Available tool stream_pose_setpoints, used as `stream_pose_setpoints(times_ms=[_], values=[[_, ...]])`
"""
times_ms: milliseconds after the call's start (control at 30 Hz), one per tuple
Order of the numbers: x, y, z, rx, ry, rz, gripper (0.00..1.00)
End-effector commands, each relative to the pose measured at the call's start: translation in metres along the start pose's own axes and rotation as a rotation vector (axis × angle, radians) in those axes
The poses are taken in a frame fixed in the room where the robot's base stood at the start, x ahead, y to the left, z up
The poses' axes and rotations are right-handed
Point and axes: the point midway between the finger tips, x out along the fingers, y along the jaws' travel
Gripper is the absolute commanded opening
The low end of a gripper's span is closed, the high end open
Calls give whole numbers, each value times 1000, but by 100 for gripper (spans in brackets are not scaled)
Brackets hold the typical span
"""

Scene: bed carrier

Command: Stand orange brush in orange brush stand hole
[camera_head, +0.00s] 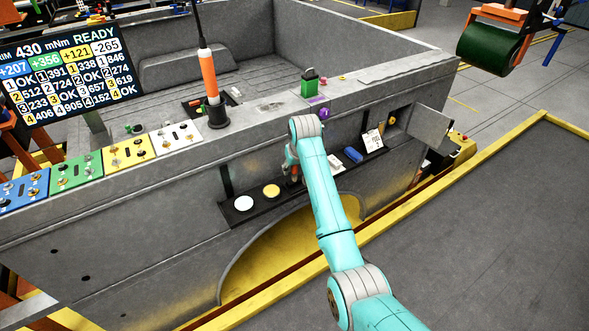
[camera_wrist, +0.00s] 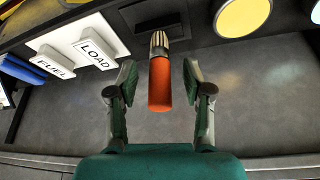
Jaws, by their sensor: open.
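The orange brush (camera_wrist: 160,84) shows in the wrist view, with pale bristles at its upper end and its handle pointing toward my gripper. My gripper (camera_wrist: 160,92) is open, with one finger on each side of the handle and a visible gap to both. A dark block (camera_wrist: 152,20) lies just beyond the bristles; it may be the brush stand, but no hole is clear. Whether the brush touches this block I cannot tell. In the head view my gripper (camera_head: 291,168) is at the dark shelf on the side panel, mostly hidden by my arm.
The dark shelf (camera_head: 229,216) also bears a white disc (camera_head: 243,203), a yellow disc (camera_head: 271,190), white LOAD (camera_wrist: 95,52) and FUEL (camera_wrist: 55,62) blocks and a blue item (camera_head: 353,154). A small door (camera_head: 430,127) hangs open at right. An orange-handled tool (camera_head: 208,75) stands on the ledge.

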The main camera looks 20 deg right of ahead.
Motion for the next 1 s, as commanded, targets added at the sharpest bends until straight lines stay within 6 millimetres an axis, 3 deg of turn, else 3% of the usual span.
stream_pose_setpoints(times_ms=[500,700,1000], values=[[-93,0,0,0,3,0,50],[-107,0,0,0,1,0,50],[-109,0,0,0,0,0,50]])
